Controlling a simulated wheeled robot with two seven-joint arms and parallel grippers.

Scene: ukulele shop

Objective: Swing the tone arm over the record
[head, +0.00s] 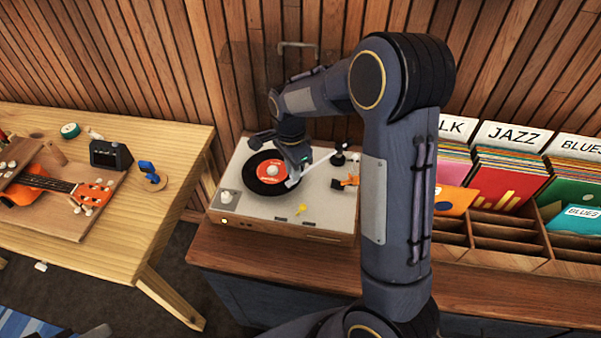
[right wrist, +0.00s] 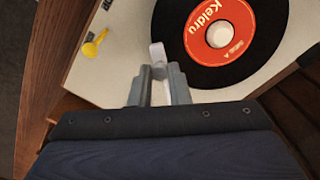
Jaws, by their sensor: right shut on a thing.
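The turntable (head: 330,210) is a pale deck in a wooden case on the cabinet. A black record with a red label (head: 270,172) lies on it, and the record also shows in the right wrist view (right wrist: 190,65). The white tone arm (head: 322,160) runs from its pivot at the back right toward the record. My right gripper (head: 293,178) is shut on the tone arm's head end (right wrist: 157,52), at the record's rim. I cannot tell whether the tip is just over the rim or beside it. My left gripper is not in view.
A yellow part (head: 300,209), an orange item (head: 346,182) and a white knob (head: 228,197) are on the deck. Record bins (head: 505,235) stand to the right. A wooden table (head: 140,215) with a ukulele (head: 50,187) is at left. My right arm hides part of the cabinet.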

